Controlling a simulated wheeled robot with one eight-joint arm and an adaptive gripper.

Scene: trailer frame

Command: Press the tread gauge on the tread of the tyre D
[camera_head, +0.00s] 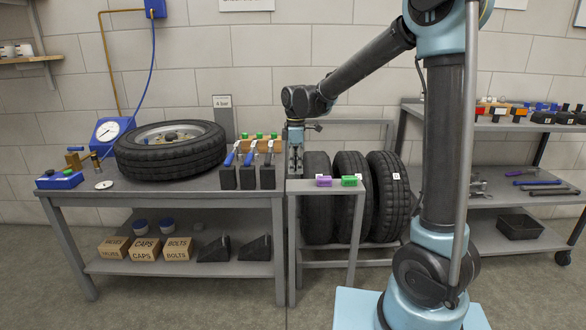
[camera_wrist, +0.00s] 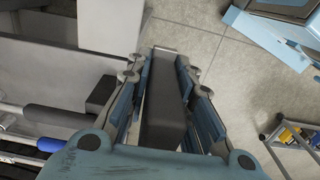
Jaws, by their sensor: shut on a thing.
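My gripper (camera_head: 296,168) points down above the gap between the workbench and the tyre rack. In the wrist view its fingers (camera_wrist: 164,66) are shut on a long dark grey tool (camera_wrist: 163,110) with a pale metal end. It may be the tread gauge, but I see no marking that proves it. Three tyres stand in the rack: left (camera_head: 317,205), middle (camera_head: 352,195) and right (camera_head: 388,195). The right one bears a small white label, too small to read. Another tyre (camera_head: 170,152) lies flat on the bench. I cannot tell which tyre is D.
The workbench (camera_head: 150,207) carries black holders with blue-handled and other tools (camera_head: 248,176) just left of my gripper. A purple block (camera_head: 323,181) and a green block (camera_head: 349,181) sit on the rack's front ledge, close right of it. A tool shelf (camera_head: 510,200) stands at right.

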